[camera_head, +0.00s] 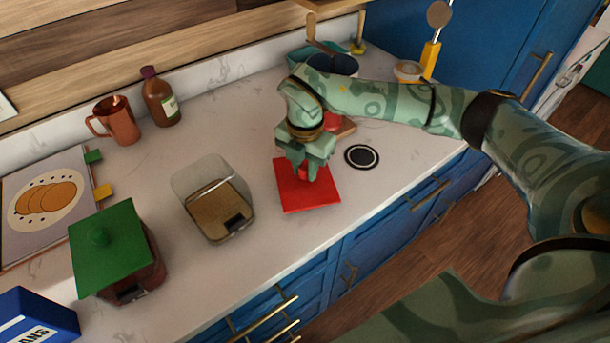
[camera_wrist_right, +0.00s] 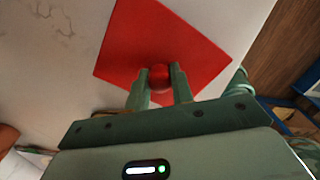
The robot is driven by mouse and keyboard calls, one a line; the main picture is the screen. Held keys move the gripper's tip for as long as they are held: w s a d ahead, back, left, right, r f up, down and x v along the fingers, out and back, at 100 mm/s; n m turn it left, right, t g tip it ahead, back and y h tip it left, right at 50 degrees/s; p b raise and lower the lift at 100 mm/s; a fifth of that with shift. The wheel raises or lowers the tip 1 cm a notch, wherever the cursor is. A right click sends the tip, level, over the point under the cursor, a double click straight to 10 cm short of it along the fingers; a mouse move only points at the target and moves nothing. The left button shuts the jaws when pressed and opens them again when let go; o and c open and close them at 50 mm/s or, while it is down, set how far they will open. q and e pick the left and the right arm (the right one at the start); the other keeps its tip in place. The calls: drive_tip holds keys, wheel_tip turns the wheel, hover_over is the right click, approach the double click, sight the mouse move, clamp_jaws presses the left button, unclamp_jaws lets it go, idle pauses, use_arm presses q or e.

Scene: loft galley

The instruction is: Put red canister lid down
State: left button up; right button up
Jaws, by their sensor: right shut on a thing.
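The red canister lid (camera_head: 313,197) is a flat red square with a round red knob (camera_wrist_right: 160,76). My right gripper (camera_head: 306,172) is shut on this knob from above, with one finger on each side in the right wrist view (camera_wrist_right: 165,88). The lid lies roughly flat over the counter near its front edge. I cannot tell whether it touches the counter. An open clear canister (camera_head: 208,215) with tan contents stands to the left of the lid. My left gripper is not in view.
A canister with a green lid (camera_head: 107,245) stands further left. A black round coaster (camera_head: 362,156) lies just right of the lid. A copper mug (camera_head: 117,122) and brown bottle (camera_head: 160,100) stand at the back. Bare counter (camera_head: 225,120) lies behind the clear canister.

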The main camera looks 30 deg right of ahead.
sight(305, 177)
drive_tip(key=shift+f, duration=1.35)
drive_tip(key=shift+s, duration=0.1)
drive_tip(key=shift+f, duration=0.15)
drive_tip(key=o, duration=1)
wheel_tip(305, 177, up, 12)
drive_tip(key=shift+r+p, duration=0.2)
drive_tip(key=shift+p, duration=0.55)
